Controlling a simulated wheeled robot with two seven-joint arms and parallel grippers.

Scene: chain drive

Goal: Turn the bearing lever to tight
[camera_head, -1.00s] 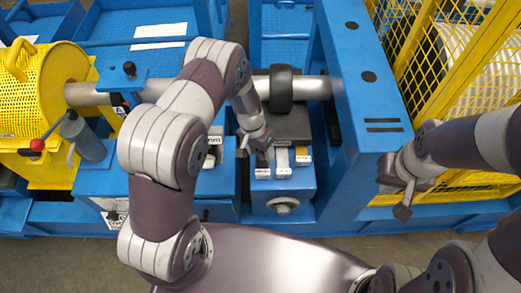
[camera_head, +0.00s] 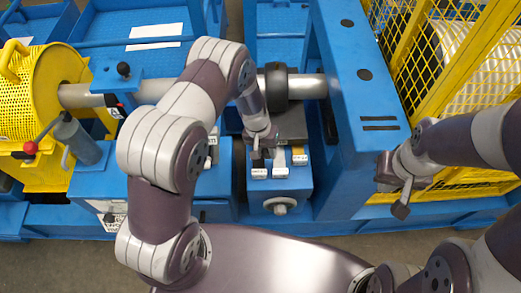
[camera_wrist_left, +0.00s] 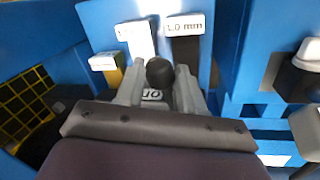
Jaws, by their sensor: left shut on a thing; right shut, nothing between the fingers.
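A black ball knob (camera_wrist_left: 160,72), which I take to be the bearing lever's end, shows in the left wrist view between the fingers of my left gripper (camera_wrist_left: 160,88). The gripper is shut on it. The lever's angle is hidden. My right gripper (camera_head: 391,196) is shut and empty, right of the blue upright.
White-labelled blocks (camera_head: 280,172) stand in front of the left gripper; one reads "1.0 mm" (camera_wrist_left: 185,26). The blue upright (camera_head: 362,100) and yellow mesh guard (camera_head: 405,35) are to the right. A red-knobbed lever (camera_head: 30,148) is at far left. The shaft (camera_head: 150,90) runs behind.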

